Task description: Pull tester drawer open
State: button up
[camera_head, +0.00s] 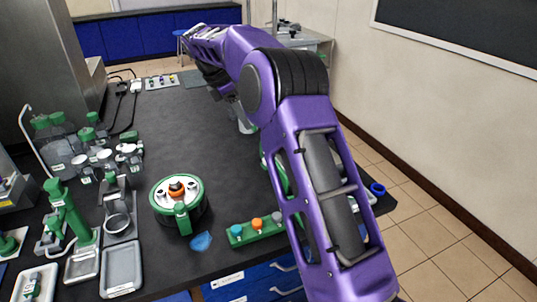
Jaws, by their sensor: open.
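I cannot pick out a tester drawer for certain. Blue drawer fronts (252,284) with pale handles show under the front edge of the dark bench, at the bottom of the view; they look shut, and my arm covers part of them. My purple arm rises from the lower right and bends left over the bench. Its far end, with dark parts that seem to be my gripper (222,90), hangs above the back half of the bench, well away from the blue drawers. The fingers are small and partly hidden; nothing shows held between them.
A round green-and-white device (178,196) and a green rack (256,230) with coloured knobs stand near the bench's front. Bottles and green-topped instruments (75,150) crowd the left. The middle of the black bench top (180,125) is clear. A wall and tiled floor lie right.

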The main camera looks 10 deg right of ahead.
aim_at(263, 166)
jog(key=b+x, duration=0.2)
jog(key=x, duration=1.4)
jog(key=shift+f, duration=0.35)
grip_shut()
dwell(0.6)
